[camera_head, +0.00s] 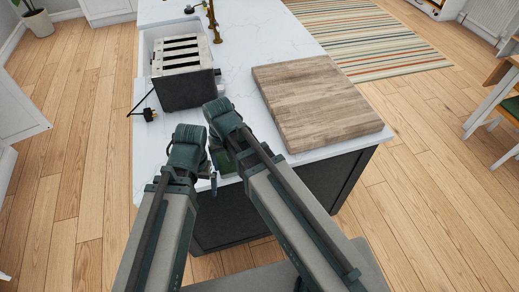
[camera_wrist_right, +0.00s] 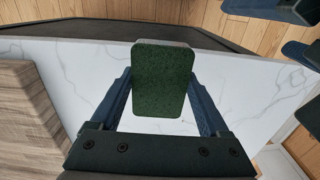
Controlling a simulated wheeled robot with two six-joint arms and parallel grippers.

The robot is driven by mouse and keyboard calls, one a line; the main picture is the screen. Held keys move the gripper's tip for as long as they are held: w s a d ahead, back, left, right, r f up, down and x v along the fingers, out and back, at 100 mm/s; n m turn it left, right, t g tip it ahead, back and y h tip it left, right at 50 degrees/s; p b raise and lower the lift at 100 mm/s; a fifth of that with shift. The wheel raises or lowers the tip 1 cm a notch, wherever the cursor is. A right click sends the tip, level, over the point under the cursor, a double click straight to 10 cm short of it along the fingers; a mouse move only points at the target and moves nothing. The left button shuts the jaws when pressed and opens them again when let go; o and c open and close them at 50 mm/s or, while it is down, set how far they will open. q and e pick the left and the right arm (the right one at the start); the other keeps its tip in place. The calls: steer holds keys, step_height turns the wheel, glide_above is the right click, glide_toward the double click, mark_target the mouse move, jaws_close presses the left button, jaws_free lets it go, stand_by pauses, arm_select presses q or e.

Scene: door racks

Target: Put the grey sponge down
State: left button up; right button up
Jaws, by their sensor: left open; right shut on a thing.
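The sponge (camera_wrist_right: 163,80) shows a dark green face with a thin grey strip along its far edge in the right wrist view. My right gripper (camera_wrist_right: 165,88) is shut on it, with one blue finger on each side. In the head view the sponge is a small green patch (camera_head: 225,161), mostly hidden by my arms, near the counter's front edge. I cannot tell whether it touches the counter. My left gripper (camera_head: 208,180) is close beside it, to the left and lower. Its open, empty fingers also show at the upper right of the wrist view (camera_wrist_right: 285,32).
A white marble counter (camera_head: 240,72) lies below the sponge. A wooden board (camera_head: 315,98) lies to the right, with a toaster (camera_head: 183,75) at the back left. Bare counter shows between toaster and board.

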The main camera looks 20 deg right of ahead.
steer(key=w+d, duration=0.2)
steer(key=d, duration=0.2)
steer(key=w+d+f, duration=0.1)
steer(key=w+d, duration=0.1)
steer(key=d, duration=0.2)
steer(key=w+d+b, duration=0.1)
steer(key=w+d, duration=0.1)
steer(key=d, duration=0.2)
steer(key=shift+w+f, duration=0.15)
steer(key=f+b, duration=0.3)
steer(key=shift+w+d+f+b, duration=0.1)
steer(key=shift+d+f+b, duration=0.15)
steer(key=shift+f+b, duration=0.1)
steer(key=shift+f, duration=0.1)
steer(key=o, duration=1.2)
steer(key=shift+c, duration=0.2)
steer(key=shift+r, duration=0.2)
step_height(320, 180, up, 12)
steer(key=p, duration=1.2)
steer(key=shift+f, duration=0.1)
